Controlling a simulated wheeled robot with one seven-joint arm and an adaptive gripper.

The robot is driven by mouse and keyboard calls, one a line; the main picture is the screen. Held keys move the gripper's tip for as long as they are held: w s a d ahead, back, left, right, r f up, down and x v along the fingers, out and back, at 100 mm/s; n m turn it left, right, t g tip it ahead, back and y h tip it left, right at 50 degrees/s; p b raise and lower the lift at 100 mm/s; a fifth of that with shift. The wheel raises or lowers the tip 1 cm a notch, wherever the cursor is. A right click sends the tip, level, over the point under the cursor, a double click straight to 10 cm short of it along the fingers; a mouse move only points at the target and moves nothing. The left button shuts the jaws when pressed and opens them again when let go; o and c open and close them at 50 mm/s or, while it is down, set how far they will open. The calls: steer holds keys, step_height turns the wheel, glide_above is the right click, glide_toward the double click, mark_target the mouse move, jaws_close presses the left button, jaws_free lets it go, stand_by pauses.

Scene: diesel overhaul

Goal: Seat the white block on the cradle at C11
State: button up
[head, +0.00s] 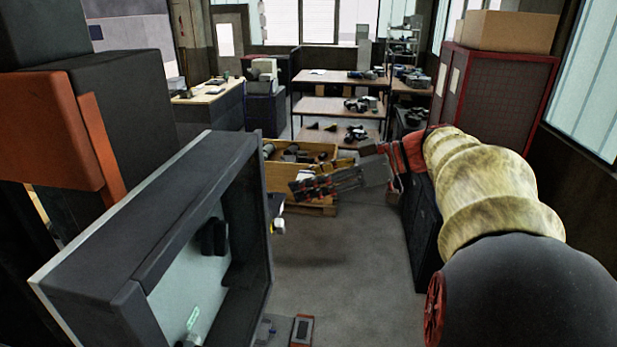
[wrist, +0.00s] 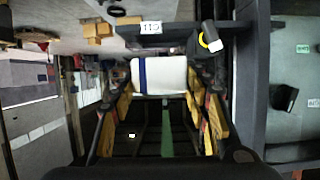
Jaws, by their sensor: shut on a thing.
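My gripper (wrist: 163,78) is shut on the white block (wrist: 172,74), which has a dark blue band near its left end. The block sits between the fingertips in the wrist view. In the head view my gripper (head: 300,186) reaches left from the arm, in front of a wooden crate; I cannot make out the block clearly there. A C11 label (wrist: 151,28) shows on a dark bar beyond the block in the wrist view, apart from it. I cannot make out the cradle's shape there. A dark piece with a yellow ring and white end (wrist: 211,40) is to the label's right.
A large dark-framed panel (head: 62,284) stands at the left front, its right edge left of my gripper. A wooden crate (head: 318,152) with parts is behind the gripper. A dark cabinet (head: 422,215) stands right of it. The floor (head: 350,285) below is open.

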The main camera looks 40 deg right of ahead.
steer(key=shift+a+f, duration=0.1)
steer(key=shift+f, duration=0.05)
steer(key=shift+w+a+f+b, duration=0.2)
steer(key=shift+w+a+b, duration=0.05)
steer(key=shift+a+b, duration=0.2)
steer(key=b+x, duration=0.1)
steer(key=x, duration=0.1)
steer(key=b+x, duration=0.2)
steer(key=x, duration=0.1)
steer(key=r+b+x, duration=0.1)
steer(key=b+x, duration=0.1)
steer(key=x, duration=0.1)
steer(key=shift+w+a, duration=0.1)
steer(key=shift+w, duration=0.1)
steer(key=shift+w+a+p, duration=0.25)
steer(key=shift+p, duration=0.25)
steer(key=shift+p+x, duration=0.5)
steer(key=shift+x, duration=0.6)
steer(key=shift+d+p, duration=0.1)
steer(key=shift+p, duration=0.55)
steer(key=shift+f, duration=1)
